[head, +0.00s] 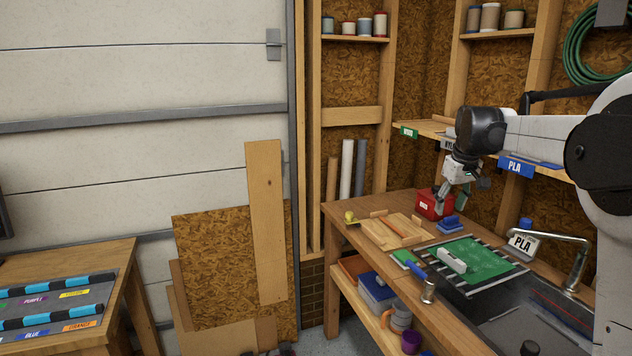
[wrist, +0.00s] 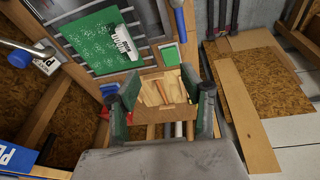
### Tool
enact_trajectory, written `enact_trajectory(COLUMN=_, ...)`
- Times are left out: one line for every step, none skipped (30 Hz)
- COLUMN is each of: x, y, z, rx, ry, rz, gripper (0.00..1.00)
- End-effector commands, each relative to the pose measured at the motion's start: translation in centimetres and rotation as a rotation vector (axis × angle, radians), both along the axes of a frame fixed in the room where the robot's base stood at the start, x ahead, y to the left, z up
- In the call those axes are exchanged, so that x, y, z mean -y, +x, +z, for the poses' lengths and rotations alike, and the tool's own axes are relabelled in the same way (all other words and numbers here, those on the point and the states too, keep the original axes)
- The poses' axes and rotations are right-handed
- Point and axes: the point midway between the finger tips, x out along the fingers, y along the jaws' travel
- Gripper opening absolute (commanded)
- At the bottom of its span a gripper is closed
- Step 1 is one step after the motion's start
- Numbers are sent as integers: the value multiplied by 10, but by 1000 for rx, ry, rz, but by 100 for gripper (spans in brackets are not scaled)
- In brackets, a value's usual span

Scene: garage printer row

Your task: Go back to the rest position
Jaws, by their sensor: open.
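My gripper (head: 446,195) is at the right in the head view, raised above the back of the wooden workbench (head: 341,210), close to a red box (head: 428,206). In the wrist view my gripper (wrist: 160,105) has its two dark green fingers spread apart, with nothing held between them. A wooden tray (wrist: 165,90) with strips in it shows between and beyond the fingers. My arm reaches in from the right edge of the head view.
A green mat (head: 485,258) with a white block (head: 451,261) lies on the bench, beside a sink and curved tap (head: 560,240). A shelf with a blue PLA label (head: 515,167) is behind my arm. A table with coloured racks (head: 55,300) stands left. Boards lean on the garage door.

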Motion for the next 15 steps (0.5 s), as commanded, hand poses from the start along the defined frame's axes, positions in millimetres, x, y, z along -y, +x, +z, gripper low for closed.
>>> enact_trajectory(x=-9, y=-14, z=8, rx=12, ry=-1, rz=-6, gripper=42)
enact_trajectory(x=-14, y=-21, z=11, rx=17, ry=0, rz=-11, gripper=42)
enact_trajectory(x=-20, y=-31, z=16, rx=27, ry=0, rz=-16, gripper=42)
enact_trajectory(x=-25, y=-38, z=19, rx=34, ry=0, rz=-21, gripper=42)
enact_trajectory(x=-29, y=-46, z=22, rx=41, ry=0, rz=-28, gripper=42)
enact_trajectory(x=-35, y=-56, z=26, rx=50, ry=1, rz=-33, gripper=42)
enact_trajectory(x=-39, y=-64, z=28, rx=56, ry=2, rz=-38, gripper=42)
enact_trajectory(x=-44, y=-72, z=30, rx=64, ry=2, rz=-44, gripper=42)
enact_trajectory(x=-49, y=-82, z=33, rx=73, ry=3, rz=-49, gripper=42)
enact_trajectory(x=-54, y=-91, z=34, rx=80, ry=3, rz=-54, gripper=42)
enact_trajectory(x=-58, y=-99, z=36, rx=87, ry=5, rz=-60, gripper=42)
enact_trajectory(x=-63, y=-110, z=38, rx=96, ry=5, rz=-65, gripper=42)
enact_trajectory(x=-67, y=-118, z=39, rx=104, ry=7, rz=-71, gripper=42)
enact_trajectory(x=-70, y=-126, z=40, rx=111, ry=9, rz=-75, gripper=42)
enact_trajectory(x=-76, y=-138, z=40, rx=119, ry=10, rz=-81, gripper=42)
